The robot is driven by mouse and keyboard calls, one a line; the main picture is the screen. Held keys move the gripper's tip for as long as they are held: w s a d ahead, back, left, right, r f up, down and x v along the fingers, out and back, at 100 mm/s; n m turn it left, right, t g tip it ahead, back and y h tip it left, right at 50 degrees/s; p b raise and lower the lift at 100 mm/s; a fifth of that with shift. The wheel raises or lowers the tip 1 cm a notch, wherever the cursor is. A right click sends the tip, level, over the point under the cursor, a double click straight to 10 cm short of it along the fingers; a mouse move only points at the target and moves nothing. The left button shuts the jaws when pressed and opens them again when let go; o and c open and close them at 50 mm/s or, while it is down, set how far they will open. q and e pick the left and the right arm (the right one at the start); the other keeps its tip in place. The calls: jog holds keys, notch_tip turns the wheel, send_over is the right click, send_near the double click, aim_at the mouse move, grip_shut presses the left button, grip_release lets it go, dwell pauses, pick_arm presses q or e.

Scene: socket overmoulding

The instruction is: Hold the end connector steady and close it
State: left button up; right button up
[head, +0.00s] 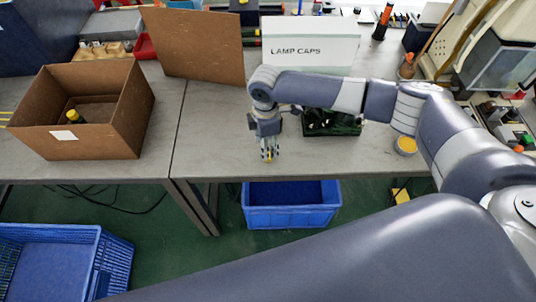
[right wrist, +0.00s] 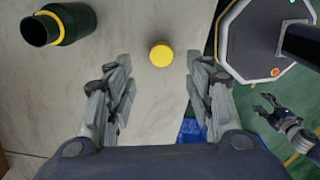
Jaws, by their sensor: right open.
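My right gripper (head: 268,154) reaches in from the right in the head view and points down over the table's front part. In the right wrist view its fingers (right wrist: 160,85) are wide apart, with nothing between them. A round yellow piece (right wrist: 160,55) shows ahead, between the fingertips. A dark green cylinder with a yellow ring (right wrist: 69,24), perhaps the end connector, lies at the top left there, apart from the gripper. My left gripper (right wrist: 265,105) shows small at the right edge, its fingers spread and empty; it is out of the head view.
A cardboard box (head: 125,120) stands at the left with a yellow-topped part inside. A dark crate (head: 332,130) of green parts sits beside my right arm. A yellow-topped piece (head: 406,145) is near the right front edge. Blue crates (head: 290,216) stand on the floor.

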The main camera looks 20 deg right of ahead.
jog(key=shift+s+f, duration=0.1)
jog(key=shift+f, duration=0.1)
jog(key=f, duration=0.1)
jog(key=f+p, duration=0.1)
jog(key=f, duration=0.1)
jog(key=shift+d+f, duration=0.25)
jog(key=shift+f, duration=0.65)
jog(key=c, duration=0.8)
